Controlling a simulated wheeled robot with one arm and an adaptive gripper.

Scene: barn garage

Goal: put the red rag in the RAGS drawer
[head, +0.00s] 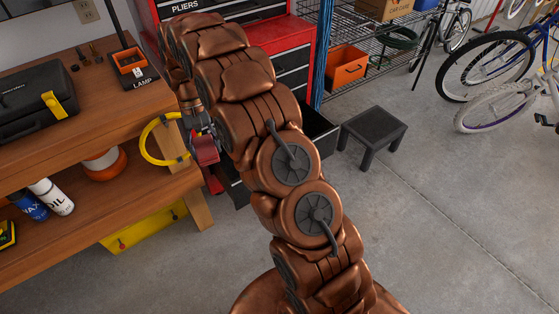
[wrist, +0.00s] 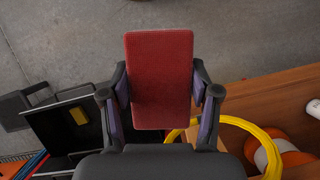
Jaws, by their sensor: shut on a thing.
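The red rag (wrist: 160,65) is a flat folded rectangle. In the wrist view my gripper (wrist: 160,92) is shut on its two sides, and the rag extends beyond the fingertips. In the head view the rag (head: 206,150) shows just left of my arm, near the bench edge. An open black drawer (head: 318,133) sticks out low from the red tool cabinet (head: 296,42), partly hidden by my arm. In the wrist view an open drawer (wrist: 92,136) with a yellow item inside lies left of the rag. I cannot read a RAGS label; one higher drawer reads PLIERS.
A wooden bench (head: 105,105) stands at left, with a yellow coil (head: 150,145) hanging at its edge near the rag. A black stool (head: 374,128) stands right of the open drawer. Bicycles (head: 495,65) are at upper right. The floor at lower right is clear.

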